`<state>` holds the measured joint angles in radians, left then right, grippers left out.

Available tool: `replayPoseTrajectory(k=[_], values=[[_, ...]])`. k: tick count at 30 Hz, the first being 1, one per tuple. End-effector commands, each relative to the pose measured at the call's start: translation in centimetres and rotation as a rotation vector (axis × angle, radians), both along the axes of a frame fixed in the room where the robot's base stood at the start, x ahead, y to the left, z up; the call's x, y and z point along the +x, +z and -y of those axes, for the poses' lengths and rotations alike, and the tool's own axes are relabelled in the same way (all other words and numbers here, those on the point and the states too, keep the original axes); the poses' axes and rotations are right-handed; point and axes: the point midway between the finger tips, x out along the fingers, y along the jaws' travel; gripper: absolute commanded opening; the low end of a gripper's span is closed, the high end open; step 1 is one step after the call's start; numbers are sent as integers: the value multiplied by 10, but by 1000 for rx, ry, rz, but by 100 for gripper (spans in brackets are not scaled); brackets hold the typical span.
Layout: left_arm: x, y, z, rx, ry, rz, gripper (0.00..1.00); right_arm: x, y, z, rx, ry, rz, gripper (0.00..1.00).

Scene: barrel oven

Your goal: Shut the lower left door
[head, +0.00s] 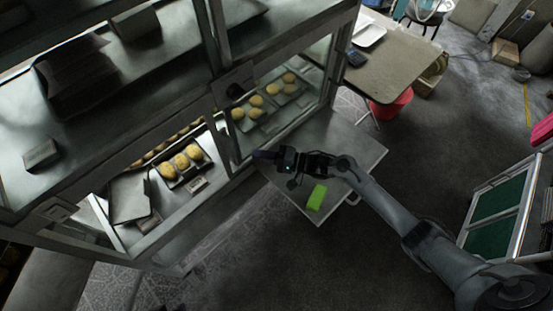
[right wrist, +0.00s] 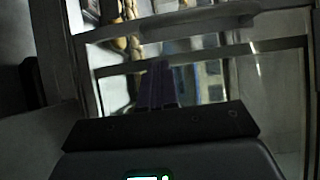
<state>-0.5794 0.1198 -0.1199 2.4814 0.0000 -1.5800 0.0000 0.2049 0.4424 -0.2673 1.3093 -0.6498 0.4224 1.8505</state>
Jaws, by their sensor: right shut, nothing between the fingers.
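The glass-fronted cabinet (head: 215,90) fills the left of the head view. Its lower left section shows trays and buns through the front, and a door frame (head: 150,262) runs along its lower edge. I cannot tell exactly how far that door stands open. My right gripper (head: 262,155) is shut and empty, close to the cabinet front by the post between the lower sections. In the right wrist view its dark fingers (right wrist: 160,85) are together, pointing at a glazed metal frame (right wrist: 190,50); contact cannot be told. My left gripper is not in view.
A grey side table (head: 345,150) with a green block (head: 316,197) stands below my right forearm. Buns sit on dark trays (head: 182,165) inside the cabinet. A beige table (head: 395,65) and a red bin (head: 391,106) stand behind. The floor at right centre is clear.

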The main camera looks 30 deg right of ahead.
Motion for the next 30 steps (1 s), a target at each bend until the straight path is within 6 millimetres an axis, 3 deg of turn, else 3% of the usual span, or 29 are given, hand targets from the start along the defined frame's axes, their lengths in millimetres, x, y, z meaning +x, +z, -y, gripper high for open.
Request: replayPoseTrajectory(k=[3, 9, 25, 30], values=[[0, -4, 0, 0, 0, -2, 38, -3, -1, -18, 2, 2, -1, 0], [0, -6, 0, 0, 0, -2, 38, -4, -1, -34, 0, 1, -1, 0], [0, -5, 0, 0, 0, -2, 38, -5, 0, -39, 0, -1, -1, 0], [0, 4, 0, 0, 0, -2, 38, -9, 2, -43, 1, -8, -3, 0]])
